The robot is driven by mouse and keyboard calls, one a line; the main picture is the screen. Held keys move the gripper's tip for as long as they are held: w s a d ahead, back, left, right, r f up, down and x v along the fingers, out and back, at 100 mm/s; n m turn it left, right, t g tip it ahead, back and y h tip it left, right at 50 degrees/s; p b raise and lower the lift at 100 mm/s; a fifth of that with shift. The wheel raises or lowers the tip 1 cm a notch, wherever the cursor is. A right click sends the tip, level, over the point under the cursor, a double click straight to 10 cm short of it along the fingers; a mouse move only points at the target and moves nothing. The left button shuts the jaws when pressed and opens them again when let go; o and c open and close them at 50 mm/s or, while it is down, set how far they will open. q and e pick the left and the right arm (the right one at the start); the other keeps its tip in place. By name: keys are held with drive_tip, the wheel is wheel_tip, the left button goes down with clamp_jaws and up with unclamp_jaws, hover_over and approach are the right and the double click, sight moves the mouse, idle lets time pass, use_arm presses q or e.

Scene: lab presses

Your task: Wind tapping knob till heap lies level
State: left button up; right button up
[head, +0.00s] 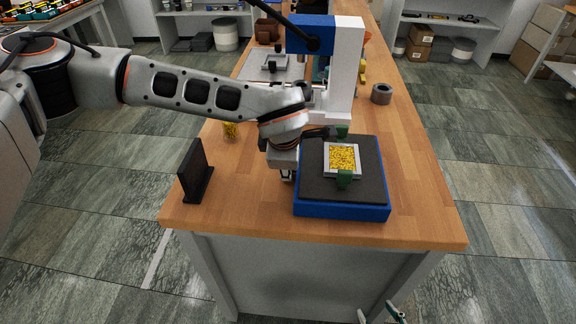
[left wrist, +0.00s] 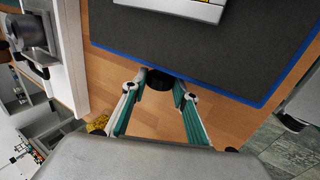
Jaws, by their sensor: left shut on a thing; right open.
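A blue box with a dark grey top (head: 312,207) stands near the bench's front edge. I cannot tell whether the grains lie level. A black knob (left wrist: 159,80) sticks out of the box's side in the left wrist view. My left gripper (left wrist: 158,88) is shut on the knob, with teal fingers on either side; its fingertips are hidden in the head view. My right gripper (head: 381,314) is open and empty, low in front of the bench.
A black upright plate on a foot (head: 196,172) stands left of my left gripper. A jar of yellow grains (head: 231,132) is behind it. A white and blue press (head: 345,65) and a grey ring (head: 381,94) stand farther back. Bench right of the box is clear.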

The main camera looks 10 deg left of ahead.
use_arm(q)
drive_tip(key=shift+t, duration=0.3)
use_arm(e)
drive_tip(key=shift+f, duration=0.3)
use_arm(q)
drive_tip(key=o, duration=1.1)
use_arm(e)
drive_tip(key=shift+s, duration=0.1)
